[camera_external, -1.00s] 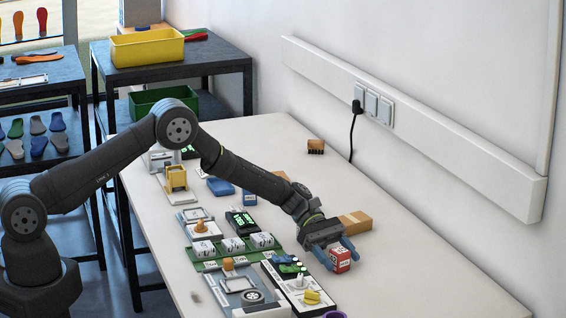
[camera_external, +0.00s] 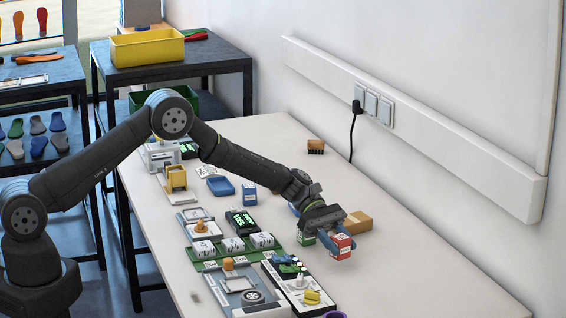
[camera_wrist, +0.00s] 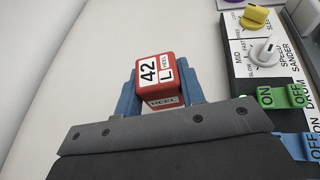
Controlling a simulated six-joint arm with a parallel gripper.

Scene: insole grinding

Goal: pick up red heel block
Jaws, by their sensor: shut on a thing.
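The red heel block (camera_external: 341,246) is held between the blue fingers of my gripper (camera_external: 335,252), above the white table. In the wrist view the block (camera_wrist: 157,78) shows a white top label reading "42 L HEEL" and a "HEEL" label on its near side. The blue fingers of my gripper (camera_wrist: 158,92) press on its left and right sides. The block's lower part is hidden in the wrist view.
The control panel (camera_wrist: 268,50) with knobs and ON/OFF switches lies right of the block in the wrist view. The table's right side is clear.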

